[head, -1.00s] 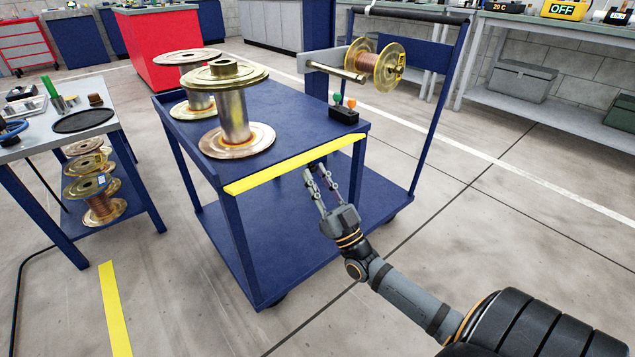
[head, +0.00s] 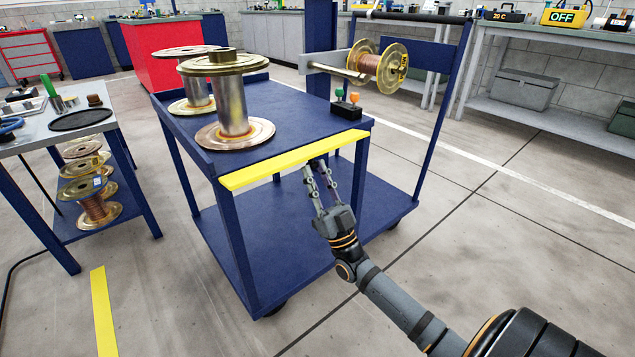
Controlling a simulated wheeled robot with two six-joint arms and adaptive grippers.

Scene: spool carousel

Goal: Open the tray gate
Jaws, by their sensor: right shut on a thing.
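The yellow tray gate (head: 270,168) runs along the near edge of the blue cart's top tray (head: 285,133). It shows as a narrow, slanted strip, apparently tipped outward from the edge. My right gripper (head: 316,166) comes up from the lower right, with its fingertips at the gate's lower edge, right of its middle. It is shut on the gate; the exact contact at the fingertips is partly hidden under the strip. My left gripper is not in view.
Two large metal spools (head: 233,110) stand upright on the tray. A small black box (head: 346,109) with green and orange knobs sits at its right. A copper-wound spool (head: 378,65) hangs on an arm behind. A side table (head: 60,125) stands left. Floor in front is clear.

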